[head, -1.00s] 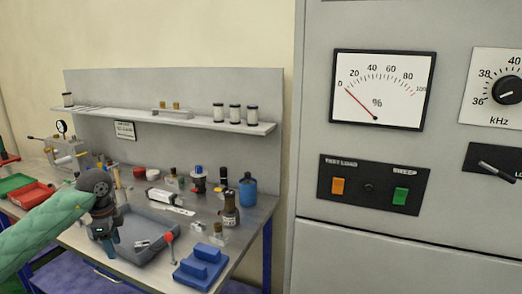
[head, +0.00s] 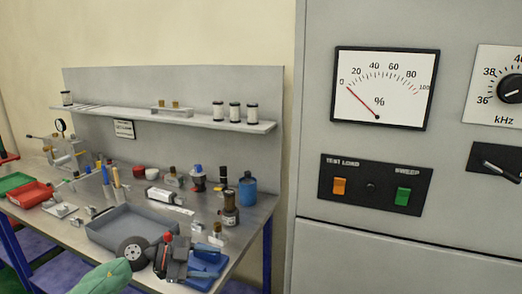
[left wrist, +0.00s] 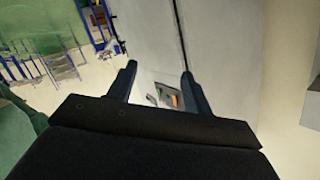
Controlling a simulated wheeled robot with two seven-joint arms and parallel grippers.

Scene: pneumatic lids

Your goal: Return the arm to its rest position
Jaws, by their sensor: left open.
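My left arm's green sleeve (head: 103,279) enters at the bottom of the head view. My left gripper (head: 184,263) is near the bench's front edge, in front of the grey tray and partly covering the blue block. In the left wrist view the left gripper (left wrist: 160,76) has its two dark fingers spread, with nothing between them. Past the fingers is the pale cabinet front, with the orange and green switches (left wrist: 169,98) small between them. My right gripper is in neither view.
The bench carries a grey tray (head: 108,238), a blue block (head: 207,258), a red bin (head: 32,194), a blue bottle (head: 247,190) and several small parts. A shelf (head: 170,116) runs above. The grey cabinet (head: 390,255) with a dial (head: 385,88) stands at the right.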

